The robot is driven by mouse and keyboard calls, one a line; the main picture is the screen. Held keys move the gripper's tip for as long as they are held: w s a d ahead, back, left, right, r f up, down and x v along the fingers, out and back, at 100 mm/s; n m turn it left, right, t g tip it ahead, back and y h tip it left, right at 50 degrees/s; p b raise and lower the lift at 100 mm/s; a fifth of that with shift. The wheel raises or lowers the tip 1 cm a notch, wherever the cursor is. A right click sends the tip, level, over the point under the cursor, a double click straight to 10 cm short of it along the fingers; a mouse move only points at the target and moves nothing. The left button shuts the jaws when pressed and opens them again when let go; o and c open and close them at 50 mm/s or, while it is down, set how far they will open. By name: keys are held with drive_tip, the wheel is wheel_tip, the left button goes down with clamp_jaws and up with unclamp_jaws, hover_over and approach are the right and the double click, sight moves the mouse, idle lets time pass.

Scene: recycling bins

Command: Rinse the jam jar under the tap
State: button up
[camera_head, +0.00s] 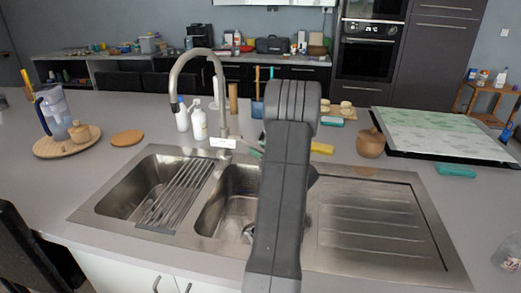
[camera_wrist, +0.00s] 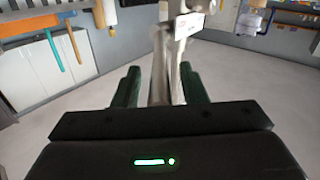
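The metal tap (camera_head: 218,95) arches over the double-bowl sink (camera_head: 230,170), a white tag at its base. A clear, jar-like object (camera_head: 507,254) lies on the counter at the lower right, partly cut off; I cannot be sure it is the jam jar. My gripper (camera_wrist: 158,85) has its dark green fingers apart in the wrist view. A blurred greyish upright, which looks like the tap's stem, shows between or just beyond them; I cannot tell whether they touch it. In the head view, my arm hides most of my gripper, near the tap base.
Soap bottles (camera_head: 198,120) stand behind the tap. A rack (camera_head: 178,190) spans part of the left bowl. A ribbed drainer (camera_head: 372,225) lies right of the bowls. A brown pot (camera_head: 370,144) and a large board (camera_head: 440,135) are behind it. A jug (camera_head: 55,110) stands far left.

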drive_tip(key=shift+c, duration=0.2)
clamp_jaws()
drive_tip(key=shift+r+p, duration=0.5)
drive_tip(key=shift+p, duration=0.1)
drive_tip(key=shift+w+a+r+g+h+p, duration=0.1)
drive_tip(key=shift+r+g+h+p, duration=0.35)
drive_tip(key=shift+p, duration=0.3)
drive_tip(key=shift+f, duration=0.1)
drive_tip(key=shift+o, duration=0.2)
unclamp_jaws()
